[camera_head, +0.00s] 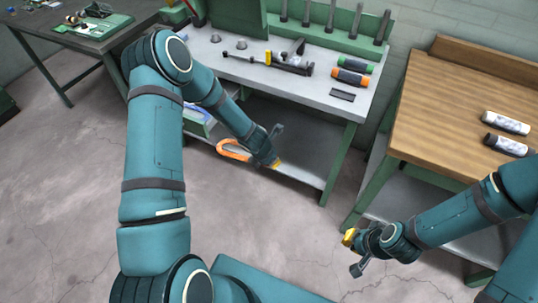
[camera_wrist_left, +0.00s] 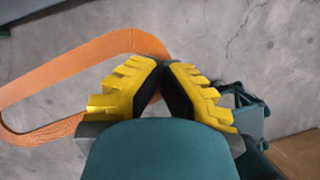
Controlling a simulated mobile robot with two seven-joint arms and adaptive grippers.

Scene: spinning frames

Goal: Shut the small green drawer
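The small green drawer is probably the green-fronted box with blue and white contents (camera_head: 197,118) under the left end of the grey workbench, partly hidden by my left arm. How far it stands out is not clear. My left gripper (camera_head: 277,163) is below the bench front, to the right of that box. In the left wrist view its yellow fingers (camera_wrist_left: 167,68) lean together with their tips meeting. An orange loop (camera_head: 233,148) lies beside it and passes behind the fingers in the wrist view (camera_wrist_left: 70,60). My right gripper (camera_head: 349,238) is low, in front of the wooden table; its fingers are too small to judge.
The grey workbench (camera_head: 225,66) holds tools, with green-and-black and orange-and-black cylinders at right. Its lower shelf (camera_head: 300,165) lies behind my left gripper. A wooden table (camera_head: 440,110) with two white cylinders stands at right. The concrete floor (camera_head: 70,180) is clear at left.

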